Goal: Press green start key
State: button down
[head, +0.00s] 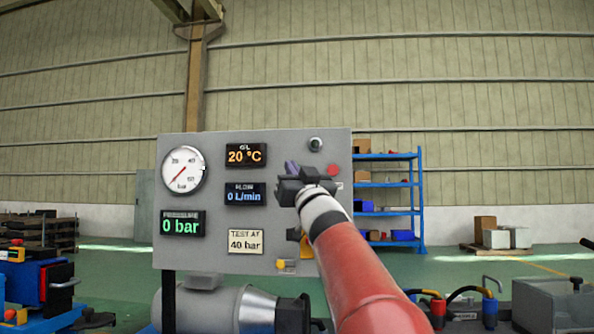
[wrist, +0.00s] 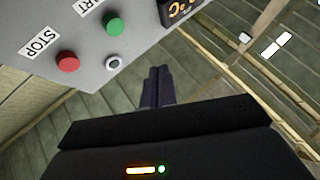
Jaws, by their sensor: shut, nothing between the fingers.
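The green start key (wrist: 114,26) sits on the grey panel in the wrist view, beside a label of which "RT" shows. In the head view my arm and gripper hide it. The red stop key (wrist: 67,61) is to its left, by the STOP label, and also shows in the head view (head: 333,170). My gripper (wrist: 157,72) is shut and empty, its fingertips below and right of the green key in the wrist view, apart from it. In the head view my gripper (head: 292,168) is in front of the panel's right part.
The grey panel (head: 215,255) carries a gauge (head: 183,170) and displays reading 20 °C, 0 L/min and 0 bar. A TEST AT 40 bar label (head: 246,240) is below. A grey round knob (wrist: 113,63) sits near the keys. A motor (head: 225,305) stands under the panel.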

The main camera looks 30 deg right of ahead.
jog(key=w+d+p, duration=0.3)
jog(key=w+d, duration=0.1)
jog(key=w, duration=0.2)
jog(key=shift+w+d, duration=0.15)
dwell(2.0)
jog(key=shift+w+d, duration=0.25)
jog(key=shift+w, duration=0.1)
jog(key=shift+w+d, duration=0.3)
jog(key=shift+w, duration=0.1)
dwell(0.8)
jog(key=shift+s+a+b, duration=0.4)
jog(key=shift+s+a, duration=0.1)
jog(key=shift+s, duration=0.25)
